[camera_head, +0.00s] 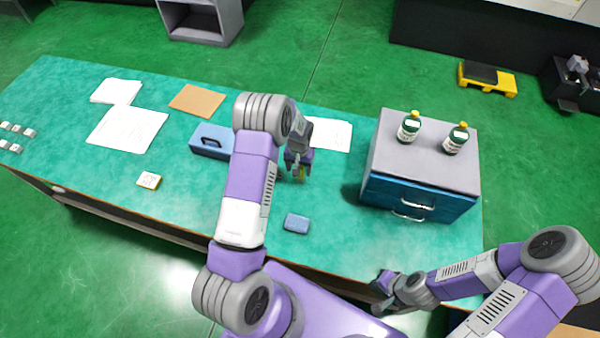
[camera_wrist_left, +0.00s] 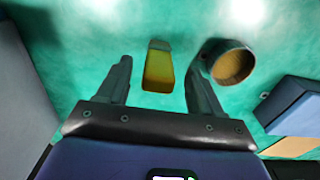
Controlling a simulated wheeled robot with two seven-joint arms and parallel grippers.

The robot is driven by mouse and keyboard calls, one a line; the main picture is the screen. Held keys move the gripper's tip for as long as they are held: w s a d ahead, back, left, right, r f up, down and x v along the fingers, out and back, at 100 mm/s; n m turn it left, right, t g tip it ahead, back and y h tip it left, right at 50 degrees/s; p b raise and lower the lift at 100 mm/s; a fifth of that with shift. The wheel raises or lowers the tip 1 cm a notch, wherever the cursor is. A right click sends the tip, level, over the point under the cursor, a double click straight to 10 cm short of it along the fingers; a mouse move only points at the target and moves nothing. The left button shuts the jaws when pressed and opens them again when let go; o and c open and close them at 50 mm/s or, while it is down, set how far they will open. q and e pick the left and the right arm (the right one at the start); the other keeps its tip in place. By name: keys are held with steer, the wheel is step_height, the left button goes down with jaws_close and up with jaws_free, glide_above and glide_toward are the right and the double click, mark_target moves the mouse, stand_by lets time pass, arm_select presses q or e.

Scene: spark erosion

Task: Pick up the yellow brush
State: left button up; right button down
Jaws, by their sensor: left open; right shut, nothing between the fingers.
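The yellow brush (camera_wrist_left: 158,72) lies on the green tabletop, between the two fingers of my left gripper (camera_wrist_left: 157,66) in the left wrist view. The fingers are open, with a gap on each side of it. In the head view only a small yellow part of the brush (camera_head: 301,174) shows below my left gripper (camera_head: 298,168); the rest is hidden. My right gripper (camera_head: 381,294) is shut and empty, low by the table's front edge.
A round, cup-like thing (camera_wrist_left: 232,62) stands right beside one left finger. A blue box (camera_head: 209,141), a blue block (camera_head: 297,223) and a drawer unit (camera_head: 420,160) with two bottles (camera_head: 408,127) are on the table (camera_head: 330,245). Papers (camera_head: 127,129) lie at left.

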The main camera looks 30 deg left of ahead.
arm_select(q)
step_height(320, 180, down, 3)
steer(key=shift+w+r, duration=0.1)
steer(key=shift+w, duration=0.05)
steer(key=c, duration=1.1)
step_height(320, 180, up, 10)
steer(key=shift+r, duration=0.1)
